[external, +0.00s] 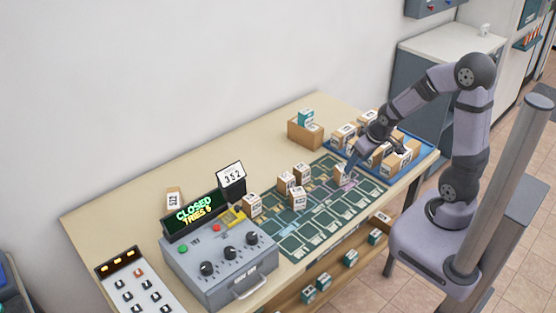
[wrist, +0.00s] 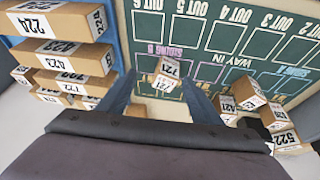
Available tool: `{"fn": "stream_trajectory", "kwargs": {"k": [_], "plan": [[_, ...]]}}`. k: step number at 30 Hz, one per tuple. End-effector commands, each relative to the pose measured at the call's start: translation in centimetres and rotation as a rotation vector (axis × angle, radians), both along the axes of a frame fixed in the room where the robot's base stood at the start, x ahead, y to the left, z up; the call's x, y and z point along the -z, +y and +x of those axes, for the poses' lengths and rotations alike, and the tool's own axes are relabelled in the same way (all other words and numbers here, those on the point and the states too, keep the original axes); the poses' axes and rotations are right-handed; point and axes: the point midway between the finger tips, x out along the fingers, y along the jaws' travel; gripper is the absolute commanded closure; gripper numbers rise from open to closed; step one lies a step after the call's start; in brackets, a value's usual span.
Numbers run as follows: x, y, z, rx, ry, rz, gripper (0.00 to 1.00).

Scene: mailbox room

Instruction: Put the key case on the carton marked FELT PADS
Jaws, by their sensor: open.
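I cannot make out a key case or any FELT PADS lettering; the readable box labels show numbers. A brown carton (external: 305,137) stands at the back of the table with a small teal and white box (external: 305,118) on or in it; its marking is unreadable. My gripper (external: 350,167) is open, low over the right part of the dark green mat. In the wrist view its two fingers (wrist: 158,100) stand either side of a small box labelled 721 (wrist: 169,70). This box also shows by the fingers in the external view (external: 341,175). I cannot tell whether they touch it.
A blue tray (external: 426,160) with several numbered boxes lies right of the mat (external: 290,246). Several small boxes stand on the mat's left part. A grey control box (external: 220,265) with a CLOSED display is at front left. The back left tabletop is mostly clear.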

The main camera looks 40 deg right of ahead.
Motion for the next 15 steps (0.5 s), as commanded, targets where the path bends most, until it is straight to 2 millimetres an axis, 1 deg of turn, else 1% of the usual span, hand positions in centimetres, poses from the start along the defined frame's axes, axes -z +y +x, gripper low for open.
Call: {"fn": "stream_trajectory", "kwargs": {"k": [1,3,6,7,10,12,15], "plan": [[0.0,1.2,-2.3,-0.010,0.066,0.011,0.41],[0.2,2.5,-5.4,-0.018,0.162,0.030,0.41],[0.3,4.0,-9.1,-0.031,0.269,0.054,0.41],[0.3,4.3,-10.0,-0.034,0.296,0.061,0.41],[0.1,5.2,-12.1,-0.044,0.358,0.076,0.41],[0.1,5.5,-12.9,-0.047,0.382,0.082,0.41],[0.1,5.6,-13.3,-0.050,0.394,0.086,0.41]]}}
